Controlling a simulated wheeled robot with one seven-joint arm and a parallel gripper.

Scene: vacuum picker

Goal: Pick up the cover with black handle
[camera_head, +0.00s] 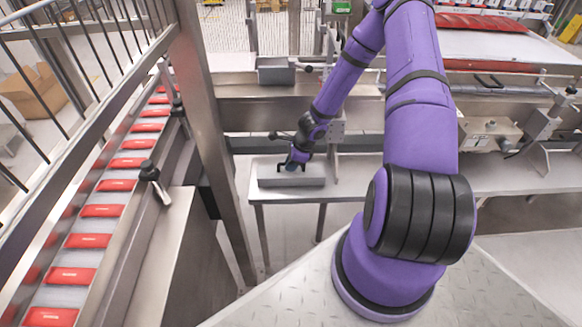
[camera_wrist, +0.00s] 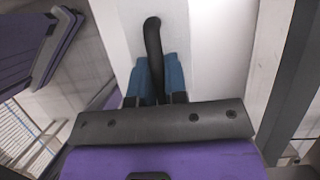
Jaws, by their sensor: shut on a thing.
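The cover (camera_head: 290,182) is a flat grey metal piece at the left end of a steel table. Its black handle (camera_wrist: 152,36) stands up from its pale top in the wrist view. My gripper (camera_head: 293,163) is over the cover, reaching down to the handle. In the wrist view, the blue fingers of my gripper (camera_wrist: 157,68) are shut on the handle, one on each side. The cover looks level, and I cannot tell if it rests on the table or is slightly above it. The lower part of the handle is hidden between the fingers.
An upright metal post (camera_head: 333,150) stands close by. A grey bin (camera_head: 276,71) sits on the machine behind. A conveyor with several red packs (camera_head: 100,211) and a steel frame are at left.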

